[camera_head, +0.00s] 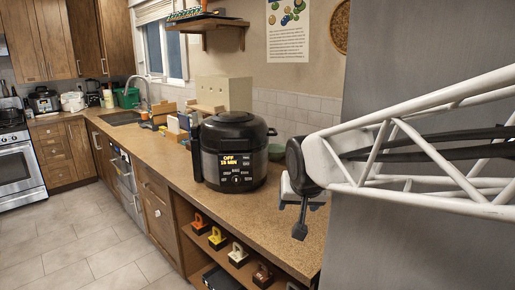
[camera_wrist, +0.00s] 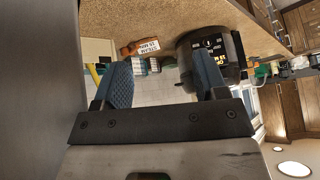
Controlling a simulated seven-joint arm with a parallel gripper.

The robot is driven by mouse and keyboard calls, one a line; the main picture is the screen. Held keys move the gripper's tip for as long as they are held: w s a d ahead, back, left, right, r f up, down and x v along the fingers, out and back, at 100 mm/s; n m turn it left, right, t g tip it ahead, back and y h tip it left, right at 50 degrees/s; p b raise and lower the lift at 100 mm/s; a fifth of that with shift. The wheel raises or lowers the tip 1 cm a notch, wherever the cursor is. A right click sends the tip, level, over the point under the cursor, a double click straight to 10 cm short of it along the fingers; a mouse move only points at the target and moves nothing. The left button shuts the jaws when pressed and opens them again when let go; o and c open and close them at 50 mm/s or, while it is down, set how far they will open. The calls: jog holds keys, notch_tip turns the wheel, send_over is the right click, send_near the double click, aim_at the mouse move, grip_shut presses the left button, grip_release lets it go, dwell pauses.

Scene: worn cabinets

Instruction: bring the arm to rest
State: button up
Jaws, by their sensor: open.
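My arm reaches in from the right in the head view, beside a large grey panel. My gripper (camera_head: 302,207) is over the front edge of the brown counter (camera_head: 280,222), right of the black multicooker (camera_head: 236,150). In the wrist view my gripper (camera_wrist: 165,88) shows two blue-padded fingers set wide apart with nothing between them. The wrist picture is upside down, with the multicooker (camera_wrist: 207,55) beyond the right finger. The gripper looks apart from the cooker.
A green bowl (camera_head: 276,152) sits behind the cooker. Open shelves below the counter hold several small coloured objects (camera_head: 218,238). The grey panel (camera_head: 380,235) stands close to my arm. The tiled floor (camera_head: 90,245) at left is clear.

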jog(key=s+d+f+g, duration=0.2)
jog(key=s+d+f, duration=0.1)
jog(key=s, duration=0.8)
jog(key=s+d+f+g+h, duration=0.1)
jog(key=s+d+f, duration=0.3)
jog(key=s, duration=0.7)
jog(key=shift+d+g, duration=0.6)
jog(key=shift+d, duration=0.5)
